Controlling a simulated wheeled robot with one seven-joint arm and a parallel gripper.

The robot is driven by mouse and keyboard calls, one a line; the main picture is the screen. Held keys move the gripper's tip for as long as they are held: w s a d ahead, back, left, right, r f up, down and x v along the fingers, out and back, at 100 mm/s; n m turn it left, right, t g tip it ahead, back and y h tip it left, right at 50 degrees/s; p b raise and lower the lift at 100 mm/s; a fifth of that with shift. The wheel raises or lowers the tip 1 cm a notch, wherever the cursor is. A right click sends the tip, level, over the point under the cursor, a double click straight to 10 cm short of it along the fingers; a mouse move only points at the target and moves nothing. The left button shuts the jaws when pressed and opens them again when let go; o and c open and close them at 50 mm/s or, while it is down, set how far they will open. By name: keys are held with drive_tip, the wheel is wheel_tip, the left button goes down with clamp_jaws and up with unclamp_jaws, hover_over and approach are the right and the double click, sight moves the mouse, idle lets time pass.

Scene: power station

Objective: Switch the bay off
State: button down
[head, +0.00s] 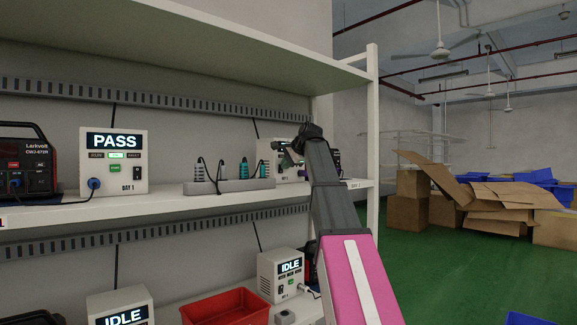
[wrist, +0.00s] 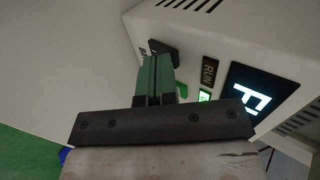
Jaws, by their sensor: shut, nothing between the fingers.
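My gripper (head: 285,152) is at a white bay box (head: 268,158) on the upper shelf, and my arm and gripper hide much of that box. In the wrist view my gripper (wrist: 157,62) is shut and empty, its green fingers side by side. Their tips are at a black rocker switch (wrist: 163,47) on the face of the white box (wrist: 195,35); I cannot tell whether they touch it. Beside it are a RUN label (wrist: 209,71), a small lit green indicator (wrist: 204,96) and a lit display (wrist: 252,97) showing part of a letter.
A box marked BAY 1 (head: 140,170) reads PASS at left, by a black and red power unit (head: 30,165). A grey power strip (head: 230,186) with plugs lies between the boxes. Below are IDLE boxes (head: 270,278) and a red bin (head: 225,305). A white post (head: 372,130) stands right.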

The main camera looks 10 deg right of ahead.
drive_tip(key=shift+w+a+r, duration=0.15)
drive_tip(key=shift+w, duration=0.15)
idle(0.4)
drive_tip(key=shift+r, duration=0.75)
drive_tip(key=shift+s, duration=0.1)
